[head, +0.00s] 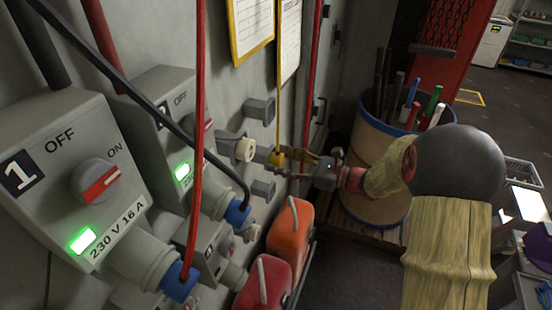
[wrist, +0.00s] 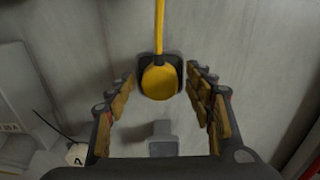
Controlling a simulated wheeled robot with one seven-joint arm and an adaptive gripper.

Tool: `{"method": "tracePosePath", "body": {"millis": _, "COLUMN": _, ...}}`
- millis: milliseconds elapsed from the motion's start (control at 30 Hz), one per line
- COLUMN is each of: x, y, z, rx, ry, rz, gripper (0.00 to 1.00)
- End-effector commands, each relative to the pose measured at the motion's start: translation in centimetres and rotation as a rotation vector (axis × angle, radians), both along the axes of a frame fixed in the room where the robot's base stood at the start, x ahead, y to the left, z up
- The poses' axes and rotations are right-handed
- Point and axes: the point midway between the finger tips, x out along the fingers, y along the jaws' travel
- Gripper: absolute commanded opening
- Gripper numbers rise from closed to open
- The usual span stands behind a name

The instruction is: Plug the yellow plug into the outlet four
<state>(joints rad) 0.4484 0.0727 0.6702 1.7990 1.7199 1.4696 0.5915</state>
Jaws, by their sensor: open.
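The yellow plug (wrist: 160,80) hangs on its yellow cord (wrist: 158,28) in front of the grey wall, in a dark holder. In the wrist view it lies centred between the open fingers of my gripper (wrist: 158,100), with space on both sides. In the head view the plug (head: 276,158) is at the left tips of my gripper (head: 290,160). Outlet boxes stand on the wall at left. One is labelled 1 (head: 60,160), with a blue plug (head: 180,282) in it.
Red and orange canisters (head: 290,230) stand below my gripper. A bin (head: 372,135) with rods and coloured handles stands behind my arm. A red cable (head: 200,90) and a black cable hang across the outlet boxes. Grey wall holders (head: 260,109) stick out near the plug.

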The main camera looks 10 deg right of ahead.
Motion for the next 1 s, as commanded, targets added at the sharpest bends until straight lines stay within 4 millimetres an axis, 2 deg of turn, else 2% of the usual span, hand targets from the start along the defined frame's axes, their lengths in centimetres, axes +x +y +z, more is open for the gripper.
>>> {"method": "tracePosePath", "body": {"millis": 900, "x": -0.01, "y": 0.01, "z": 0.00, "rx": 0.001, "ry": 0.001, "rz": 0.000, "gripper": 0.53}}
{"method": "tracePosePath", "body": {"millis": 1000, "x": 0.00, "y": 0.00, "z": -0.01, "rx": 0.001, "ry": 0.001, "rz": 0.000, "gripper": 0.48}}
